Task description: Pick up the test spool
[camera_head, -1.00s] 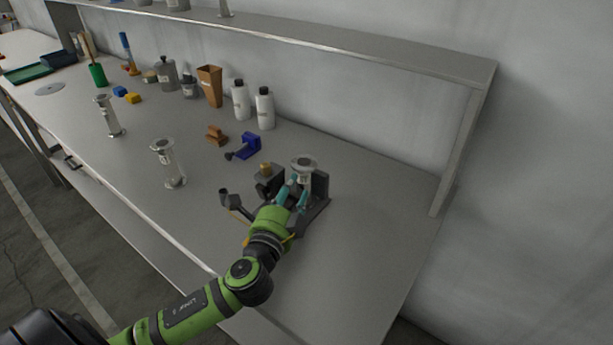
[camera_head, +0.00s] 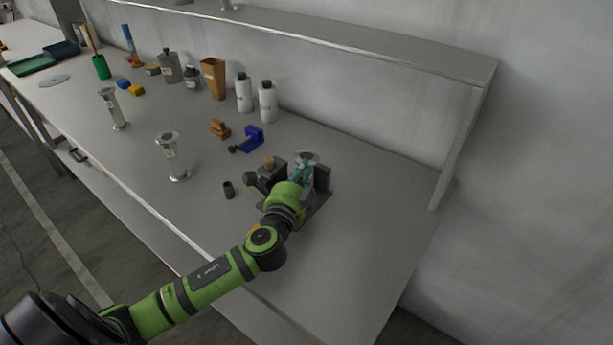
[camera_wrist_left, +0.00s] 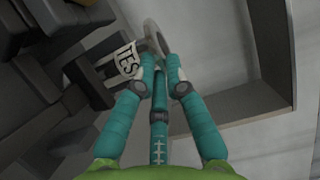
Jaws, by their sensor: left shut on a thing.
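The test spool (camera_head: 306,157) is a metal flanged piece on the dark fixture (camera_head: 319,197) at the right part of the bench. In the left wrist view its round flange (camera_wrist_left: 157,38) and a white tag lettered "TES" (camera_wrist_left: 126,60) show just beyond the fingers. My left gripper (camera_head: 303,175), with teal fingers, is shut on the spool; the fingers also show in the left wrist view (camera_wrist_left: 160,80). The wrist hides much of the spool's lower part in the head view. I cannot tell whether the spool still touches the fixture. My right gripper is not in view.
Two similar flanged spools (camera_head: 173,157) (camera_head: 113,108) stand on the bench (camera_head: 240,245) to the left. A shelf post (camera_head: 459,150) rises at right; the front right bench is clear.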

